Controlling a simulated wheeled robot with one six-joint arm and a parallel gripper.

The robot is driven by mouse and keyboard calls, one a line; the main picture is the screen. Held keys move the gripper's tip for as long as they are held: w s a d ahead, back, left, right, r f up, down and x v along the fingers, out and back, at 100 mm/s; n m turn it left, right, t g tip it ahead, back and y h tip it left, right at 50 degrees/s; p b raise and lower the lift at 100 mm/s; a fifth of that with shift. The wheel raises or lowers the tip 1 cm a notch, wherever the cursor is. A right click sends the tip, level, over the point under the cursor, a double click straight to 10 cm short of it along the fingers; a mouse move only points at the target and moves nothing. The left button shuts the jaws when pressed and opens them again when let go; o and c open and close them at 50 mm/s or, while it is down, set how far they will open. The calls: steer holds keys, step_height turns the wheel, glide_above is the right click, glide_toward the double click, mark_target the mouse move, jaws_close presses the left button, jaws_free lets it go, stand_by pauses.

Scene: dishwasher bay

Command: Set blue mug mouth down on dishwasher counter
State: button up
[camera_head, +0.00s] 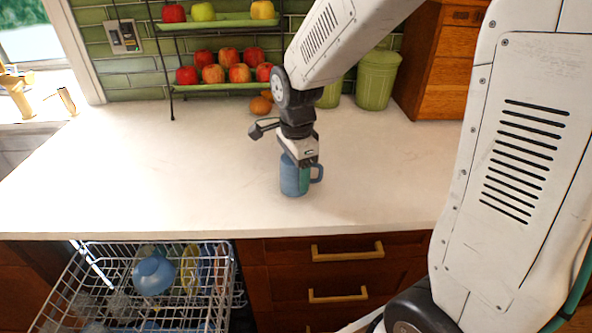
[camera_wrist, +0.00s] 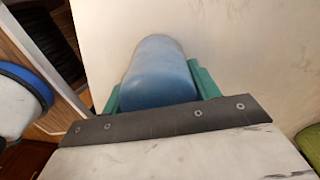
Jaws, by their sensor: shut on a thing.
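The blue mug (camera_head: 289,180) is at the counter near its front edge, below my gripper (camera_head: 304,176). Its axis looks about vertical and its handle points right. My gripper points down and is shut on the mug, with a green finger along its side. In the wrist view the smooth blue wall of the mug (camera_wrist: 158,75) shows between the green fingers (camera_wrist: 160,88). The mouth is not visible, so I cannot tell which end is up. Whether the mug touches the white dishwasher counter (camera_head: 150,170) or hangs just above it is unclear.
An open dishwasher rack (camera_head: 215,290) with a blue bowl (camera_head: 153,274) and other dishes is below the counter at front left. A green fruit stand (camera_head: 220,88), green canisters (camera_head: 377,80) and a wooden cabinet (camera_head: 435,60) stand at the back. The counter left of the mug is clear.

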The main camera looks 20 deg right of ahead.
steer(key=shift+f, duration=0.5)
steer(key=o, duration=1.1)
steer(key=shift+c, duration=0.2)
step_height(320, 180, up, 8)
steer(key=shift+f, duration=0.25)
steer(key=shift+s+r+n, duration=0.3)
steer(key=shift+r, duration=0.15)
steer(key=s+d+r+n, duration=0.1)
steer(key=s+r+n, duration=0.1)
steer(key=s+n, duration=0.6)
steer(key=s+d+r+n+t, duration=0.1)
steer(key=s+r+n, duration=0.2)
steer(key=s+n, duration=0.6)
steer(key=s, duration=0.4)
steer(key=shift+s+d+r, duration=0.15)
steer(key=shift+s, duration=0.1)
